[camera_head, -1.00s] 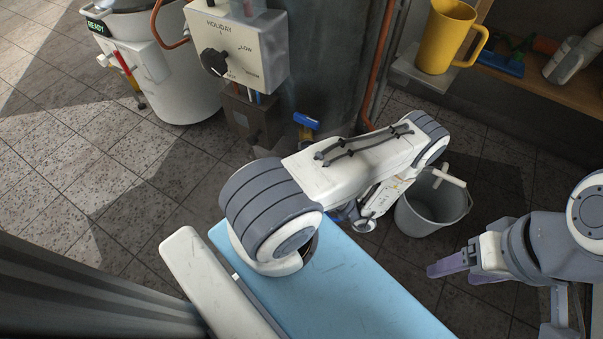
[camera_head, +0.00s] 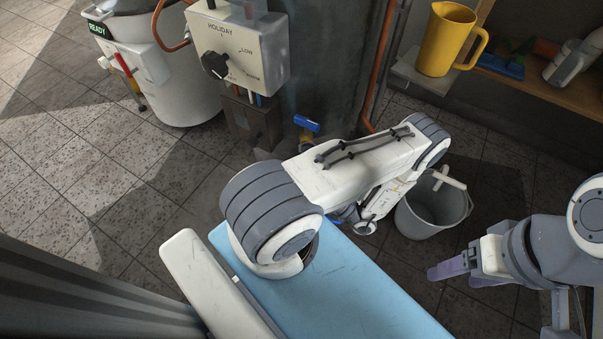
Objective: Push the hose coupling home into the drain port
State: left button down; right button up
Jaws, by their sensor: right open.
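I cannot make out the hose coupling or the drain port; my left arm covers much of the middle. A valve with a blue handle (camera_head: 307,123) and a brass-coloured body sits low by the grey tank, just beyond that arm. My right gripper (camera_head: 462,274), with purple fingers, is open and empty over the floor at the right, in front of the bucket and well apart from the valve.
A grey bucket (camera_head: 432,208) stands on the tiles right of my left arm. A control box with a dial (camera_head: 238,45) hangs on the tank (camera_head: 330,60). A yellow jug (camera_head: 447,40) stands at the upper right, near a wooden shelf (camera_head: 530,82). Open floor lies at the left.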

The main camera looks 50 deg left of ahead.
pick_arm(q)
jog(key=shift+w+a, duration=0.2)
jog(key=shift+a, duration=0.05)
dwell(2.3)
dwell(1.9)
jog(key=s+d+p, duration=0.1)
jog(key=s+d, duration=0.2)
jog(key=d, duration=0.1)
jog(key=shift+s+d, duration=0.35)
jog(key=shift+s, duration=0.05)
dwell(0.6)
jog(key=shift+w+a+f, duration=0.1)
jog(key=shift+w+a, duration=0.8)
jog(key=shift+a, duration=0.25)
jog(key=shift+w+a, duration=0.8)
jog(key=shift+a, duration=0.2)
